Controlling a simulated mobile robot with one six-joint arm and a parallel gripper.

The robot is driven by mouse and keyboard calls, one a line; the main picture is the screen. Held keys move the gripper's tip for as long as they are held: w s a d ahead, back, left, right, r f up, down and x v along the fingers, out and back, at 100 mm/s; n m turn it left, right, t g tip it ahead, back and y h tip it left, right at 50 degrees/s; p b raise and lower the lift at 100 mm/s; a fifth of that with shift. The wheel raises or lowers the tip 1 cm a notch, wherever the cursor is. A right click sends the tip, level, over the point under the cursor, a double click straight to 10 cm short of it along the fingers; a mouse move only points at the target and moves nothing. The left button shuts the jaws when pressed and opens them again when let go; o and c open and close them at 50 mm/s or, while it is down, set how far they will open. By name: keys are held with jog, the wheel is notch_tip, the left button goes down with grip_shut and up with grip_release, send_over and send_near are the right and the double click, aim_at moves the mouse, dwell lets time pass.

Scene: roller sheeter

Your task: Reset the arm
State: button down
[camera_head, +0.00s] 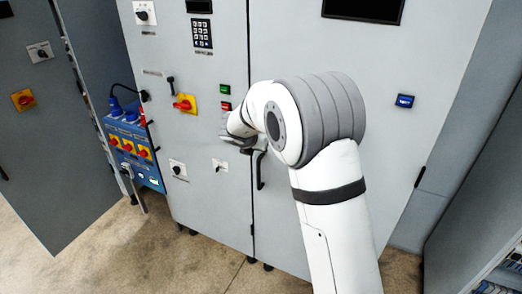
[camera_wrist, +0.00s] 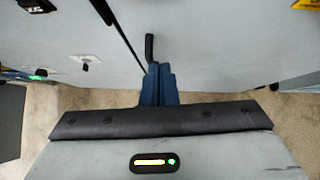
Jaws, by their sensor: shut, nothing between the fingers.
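My white and grey arm reaches up from the lower right in the head view and bends toward the grey cabinet front (camera_head: 290,40). My gripper (camera_head: 247,149) is partly hidden behind the arm's own links there. In the wrist view the two blue fingers of my gripper (camera_wrist: 158,68) are together, with nothing between them. A black door handle (camera_head: 260,171) is just beyond the fingers; in the wrist view the handle (camera_wrist: 149,47) appears directly above the fingertips. I cannot tell whether they touch.
Red-yellow rotary switch (camera_head: 184,104), keypad (camera_head: 202,33), green button (camera_head: 225,89) and small key switch (camera_head: 220,165) are on the cabinet. A blue socket box (camera_head: 133,150) with plugs stands left. An open grey door (camera_head: 40,130) is farther left. Concrete floor (camera_head: 215,265) is clear.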

jog(key=s+r+n+t+y, duration=0.3)
jog(key=s+r+n+y, duration=0.55)
jog(key=r+n, duration=0.85)
jog(key=s+d+f+n+g+h, duration=0.1)
jog(key=s+d+f+n+g, duration=0.1)
jog(key=s+n, duration=0.6)
jog(key=s+d+f+n+g+h, duration=0.2)
jog(key=s+d+f+n, duration=0.3)
jog(key=s, duration=0.8)
jog(key=s+d+f+n+g+h, duration=0.2)
jog(key=s+d+f+n+g, duration=0.1)
jog(key=s+n, duration=0.7)
jog(key=s+d+f, duration=0.1)
jog(key=d, duration=0.1)
jog(key=shift+d+n+g, duration=0.3)
jog(key=shift+g, duration=0.1)
jog(key=shift+w, duration=0.1)
